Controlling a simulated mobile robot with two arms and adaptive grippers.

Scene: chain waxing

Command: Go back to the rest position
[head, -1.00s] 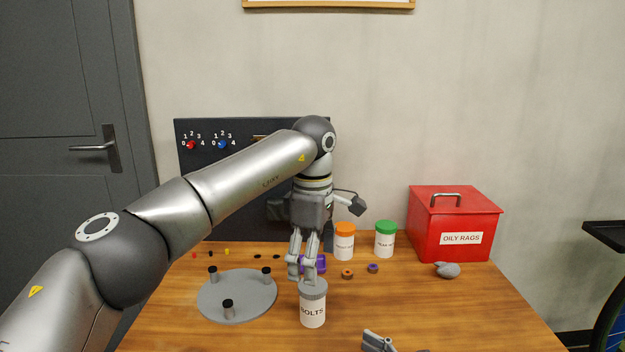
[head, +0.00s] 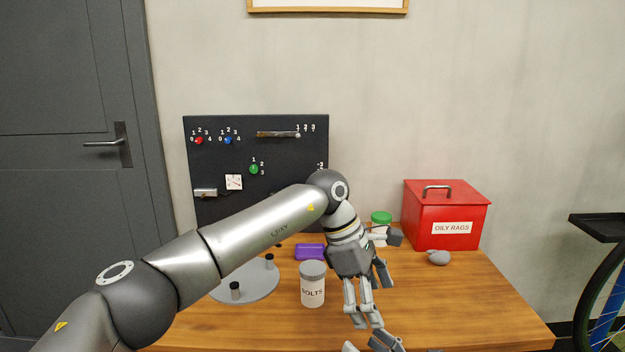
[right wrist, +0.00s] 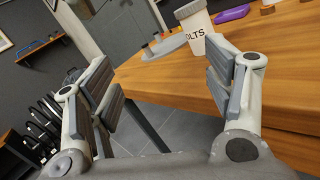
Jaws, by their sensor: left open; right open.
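My left gripper (head: 362,312) hangs over the table to the right of the white BOLTS jar (head: 312,288). It points down, is open, and holds nothing that I can see. My right gripper (head: 368,345) shows only in part at the bottom edge of the head view, near the table's front. In the right wrist view, my right gripper (right wrist: 165,100) has its two fingers wide apart with nothing between them. The BOLTS jar (right wrist: 195,27) stands upright beyond the fingers there.
The wooden table (head: 470,305) holds a grey round stand (head: 250,292) with posts, a purple block (head: 309,251), a green-lidded jar (head: 381,219), a grey rag (head: 438,258) and a red OILY RAGS bin (head: 440,225). A dark panel (head: 290,160) stands behind. The right front is clear.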

